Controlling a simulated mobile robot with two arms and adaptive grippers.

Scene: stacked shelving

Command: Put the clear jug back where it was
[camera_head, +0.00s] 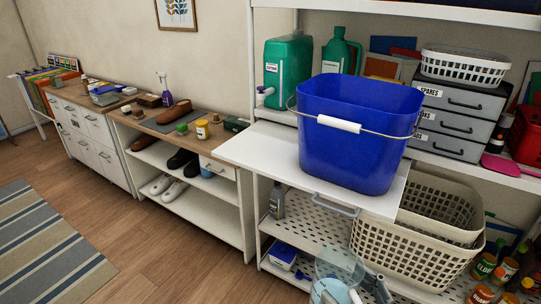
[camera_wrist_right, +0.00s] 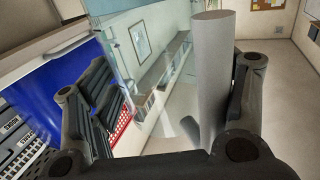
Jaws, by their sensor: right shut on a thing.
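The clear jug (camera_head: 338,264) is at the bottom of the head view, in front of the shelving and below the pull-out board. In the right wrist view its transparent wall (camera_wrist_right: 150,45) and thick grey upright handle (camera_wrist_right: 212,75) fill the middle. My right gripper (camera_wrist_right: 175,95) is shut on the handle, its dark fingers on either side. In the head view my right gripper (camera_head: 380,290) is partly cut off by the bottom edge. The jug's base is not clearly visible. My left gripper is not in view.
A blue bucket (camera_head: 350,135) stands on a white pulled-out board (camera_head: 255,148) that juts over the lower shelf. Green canisters (camera_head: 287,70) and grey drawers (camera_head: 455,110) stand behind.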

